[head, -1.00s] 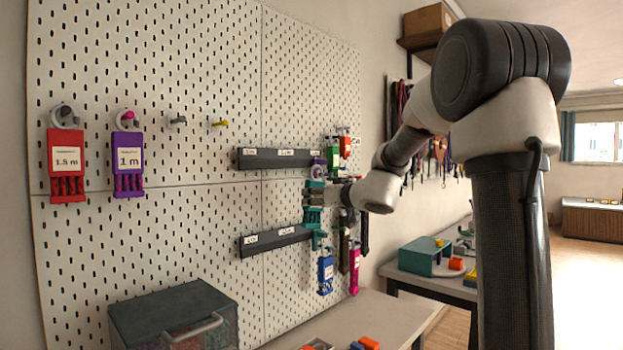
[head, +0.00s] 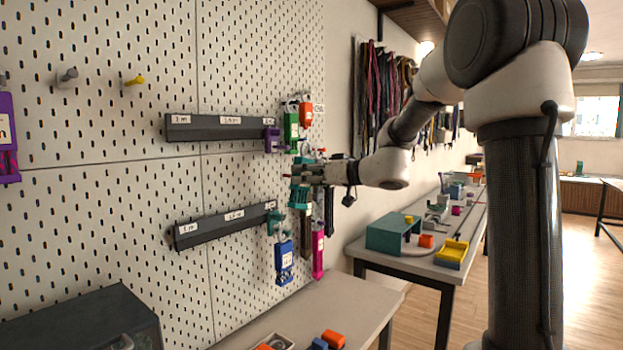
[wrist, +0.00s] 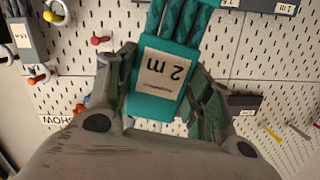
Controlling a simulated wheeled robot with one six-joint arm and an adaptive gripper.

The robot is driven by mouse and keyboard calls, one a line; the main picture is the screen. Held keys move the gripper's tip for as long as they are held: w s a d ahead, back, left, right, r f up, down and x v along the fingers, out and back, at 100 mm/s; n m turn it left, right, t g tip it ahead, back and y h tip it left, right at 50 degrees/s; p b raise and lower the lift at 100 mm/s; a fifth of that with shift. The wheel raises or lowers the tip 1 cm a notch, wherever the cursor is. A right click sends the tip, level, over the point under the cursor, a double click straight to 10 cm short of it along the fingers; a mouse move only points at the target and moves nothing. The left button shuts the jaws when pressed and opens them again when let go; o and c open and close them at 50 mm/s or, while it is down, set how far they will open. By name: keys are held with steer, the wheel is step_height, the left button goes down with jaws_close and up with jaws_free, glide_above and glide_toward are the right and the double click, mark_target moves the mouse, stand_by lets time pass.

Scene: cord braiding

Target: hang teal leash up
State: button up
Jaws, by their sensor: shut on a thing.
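The teal leash has a teal card (wrist: 152,103) with a "2 m" label, upside down in the wrist view, and braided teal cords at the top of that view. My gripper (wrist: 160,85) is shut on the card, one finger on each side. In the head view my gripper (head: 306,172) is in front of the right part of the pegboard, and the teal leash (head: 299,196) hangs below it, partly hidden. Whether the leash touches any peg cannot be told.
Dark label rails, upper (head: 222,128) and lower (head: 222,226), are on the pegboard (head: 110,210). Green (head: 291,128), orange (head: 306,113), blue (head: 284,262) and pink (head: 318,255) leashes hang close around my gripper. Grey (head: 68,75) and yellow (head: 134,80) pegs are bare.

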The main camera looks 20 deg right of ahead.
steer(key=r+x, duration=0.1)
steer(key=x, duration=0.8)
stand_by(0.5)
steer(key=shift+w+r, duration=0.1)
steer(key=shift+r, duration=0.05)
steer(key=o, duration=0.5)
steer(key=shift+c, duration=0.2)
steer(key=c, duration=0.4)
steer(key=shift+f, duration=0.25)
steer(key=o, duration=1.1)
